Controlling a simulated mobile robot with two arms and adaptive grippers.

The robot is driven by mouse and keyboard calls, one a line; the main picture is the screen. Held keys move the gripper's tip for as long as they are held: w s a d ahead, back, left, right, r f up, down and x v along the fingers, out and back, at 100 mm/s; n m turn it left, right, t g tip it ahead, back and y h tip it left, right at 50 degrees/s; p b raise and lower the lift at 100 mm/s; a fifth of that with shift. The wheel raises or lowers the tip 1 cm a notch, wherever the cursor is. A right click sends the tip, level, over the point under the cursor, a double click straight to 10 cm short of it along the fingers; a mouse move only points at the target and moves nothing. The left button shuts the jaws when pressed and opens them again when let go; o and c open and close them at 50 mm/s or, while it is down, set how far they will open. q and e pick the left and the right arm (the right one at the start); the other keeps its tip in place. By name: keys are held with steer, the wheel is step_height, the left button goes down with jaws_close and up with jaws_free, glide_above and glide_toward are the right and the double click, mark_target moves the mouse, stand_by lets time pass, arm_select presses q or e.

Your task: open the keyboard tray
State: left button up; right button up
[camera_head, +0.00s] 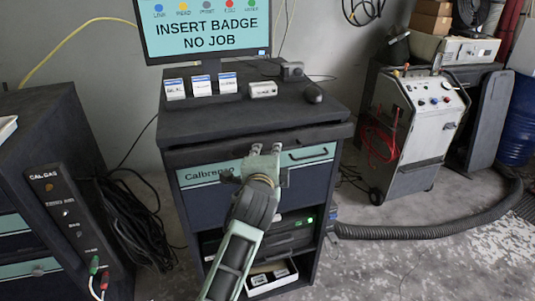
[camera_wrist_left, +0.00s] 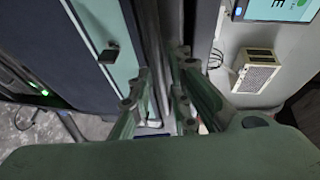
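The dark cabinet (camera_head: 325,215) has a thick top, and just under it a dark horizontal strip, seemingly the keyboard tray (camera_head: 205,157), lies flush with the front. Below it is a teal-banded drawer front with a dark bar handle (camera_head: 308,153). My left gripper (camera_head: 265,149) is at the middle of the front, just below the top's edge. Its two fingers are apart with nothing visibly held. In the left wrist view the fingers (camera_wrist_left: 160,85) point at the dark strip; contact cannot be told. My right gripper is not in view.
A dark cabinet (camera_head: 40,150) stands left, a grey wheeled machine (camera_head: 415,130) right. A thick hose (camera_head: 430,230) crosses the floor.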

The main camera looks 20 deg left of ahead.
arm_select(q)
jaws_close()
stand_by(0.4)
steer(key=shift+f, duration=0.1)
